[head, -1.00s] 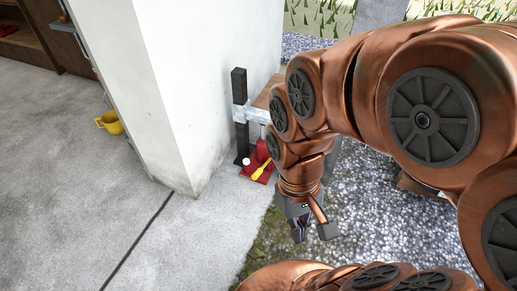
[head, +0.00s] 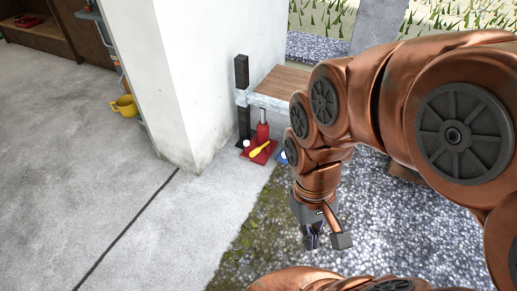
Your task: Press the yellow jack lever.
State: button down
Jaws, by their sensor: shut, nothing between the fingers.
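The yellow jack lever (head: 260,149) sticks out low from a red jack (head: 262,133), which stands on a red base by the wall corner. The jack's silver rod rises beneath a grey metal beam with a wooden plank (head: 277,84) on it. My gripper (head: 326,240) is shut and empty, pointing down over the gravel. It is to the right of the lever and nearer the camera, apart from it. Part of the beam's right side is hidden behind my arm.
A white wall (head: 180,85) stands left of the jack, with a black post (head: 242,100) between them. A yellow bucket (head: 125,107) sits on the concrete floor at left. A small blue thing (head: 282,157) lies right of the jack. Gravel and concrete before the jack are clear.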

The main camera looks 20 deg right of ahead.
aim_at(254, 152)
jog(key=z, duration=0.2)
jog(key=i, duration=1.35)
jog(key=u, duration=0.7)
